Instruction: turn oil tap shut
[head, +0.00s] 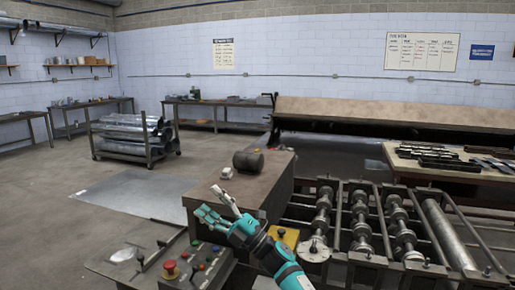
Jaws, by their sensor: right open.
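My right gripper (217,206) reaches in from the bottom, over the front of the roll-forming machine, left of its rollers. It is open, with its fingers apart and nothing seen between them. It is above and beside the control panel (197,266) and in front of the brown machine cabinet (262,187). I cannot pick out an oil tap for certain; it may be hidden or too small to tell. A small pale fitting (227,173) sits on the cabinet top beside a dark cylindrical motor (248,161), beyond the fingers. My left gripper is not in view.
Metal rollers (322,220) and a yellow block (284,237) lie right of my gripper. A red button (171,268) stands on the panel. A sheet-metal plate (135,191) lies on the floor at left, with a loaded cart (133,138) behind. Open floor surrounds them.

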